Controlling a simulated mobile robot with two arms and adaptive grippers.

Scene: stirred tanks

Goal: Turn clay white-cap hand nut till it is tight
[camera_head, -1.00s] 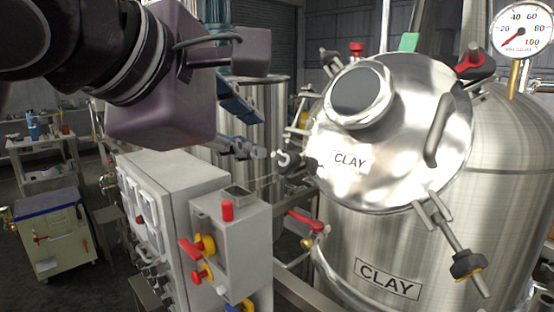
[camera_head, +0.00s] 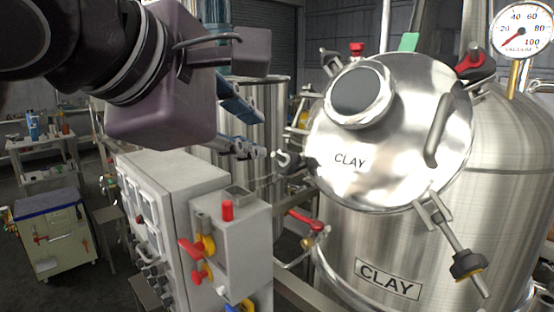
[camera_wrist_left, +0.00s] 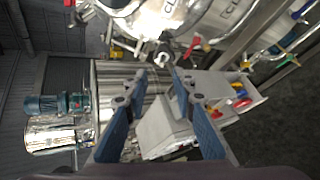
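The clay tank (camera_head: 345,235) has a round steel lid (camera_head: 400,160) labelled CLAY. At the lid's left edge, a hand nut with a pale end (camera_head: 284,159) sticks out towards my left gripper (camera_head: 257,137). It looks like the white-cap nut, but its cap is small in the head view. The nut lies ahead of the gap. My right gripper is out of view.
Other hand nuts sit round the lid: red-capped ones (camera_head: 357,49) and (camera_head: 474,62), and a black-and-yellow one (camera_head: 468,264). A grey control box (camera_head: 235,220) with red and yellow knobs stands below my left gripper. A red-handled valve (camera_head: 305,220) sits beside the tank.

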